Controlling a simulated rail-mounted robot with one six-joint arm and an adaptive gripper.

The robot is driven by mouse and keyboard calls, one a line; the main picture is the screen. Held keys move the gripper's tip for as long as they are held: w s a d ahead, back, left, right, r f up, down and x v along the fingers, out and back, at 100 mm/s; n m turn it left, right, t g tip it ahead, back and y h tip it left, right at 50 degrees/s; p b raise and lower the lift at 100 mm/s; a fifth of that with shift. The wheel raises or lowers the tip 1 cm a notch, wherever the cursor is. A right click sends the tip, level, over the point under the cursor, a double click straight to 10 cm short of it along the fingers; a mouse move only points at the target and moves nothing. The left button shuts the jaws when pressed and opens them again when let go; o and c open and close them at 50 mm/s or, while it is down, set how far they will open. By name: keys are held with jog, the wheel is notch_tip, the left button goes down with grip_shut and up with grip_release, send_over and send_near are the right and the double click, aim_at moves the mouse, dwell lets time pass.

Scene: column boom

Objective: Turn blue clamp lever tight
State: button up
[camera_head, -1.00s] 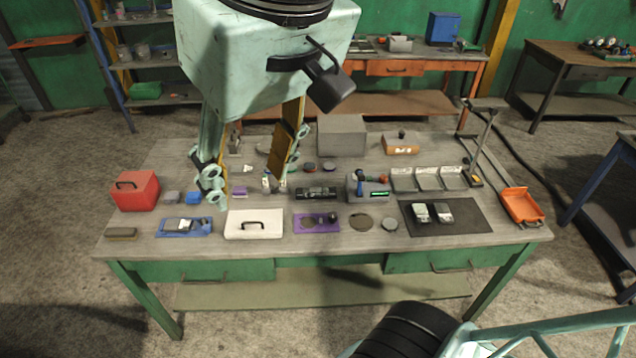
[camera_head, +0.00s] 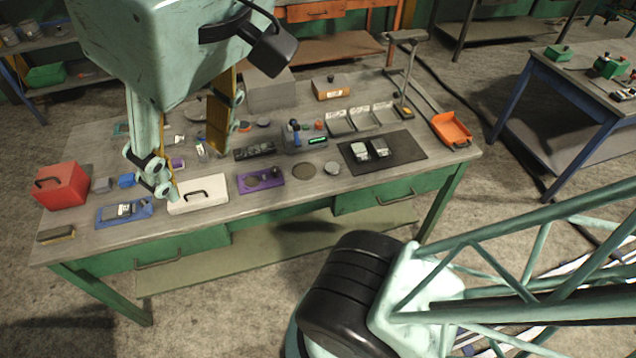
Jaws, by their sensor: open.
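The blue clamp lever (camera_head: 294,126) stands up on a small grey clamp block (camera_head: 304,139) with a green strip, near the middle of the workbench. Its exact angle is hard to tell at this size. My gripper (camera_head: 196,174) hangs over the left half of the bench, left of the clamp and clearly apart from it. Its two fingers are spread wide, with nothing between them. The fingers hide small items behind them.
Near my gripper are a white lidded box (camera_head: 198,196), a blue tray (camera_head: 124,211) and a red box (camera_head: 61,186). A purple plate (camera_head: 261,181) and a dark slotted block (camera_head: 255,149) lie between gripper and clamp. A black mat (camera_head: 408,152) lies right of the clamp.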

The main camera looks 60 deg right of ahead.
jog(key=shift+s+f, duration=0.25)
jog(key=shift+f, duration=0.1)
jog(key=shift+c, duration=0.7)
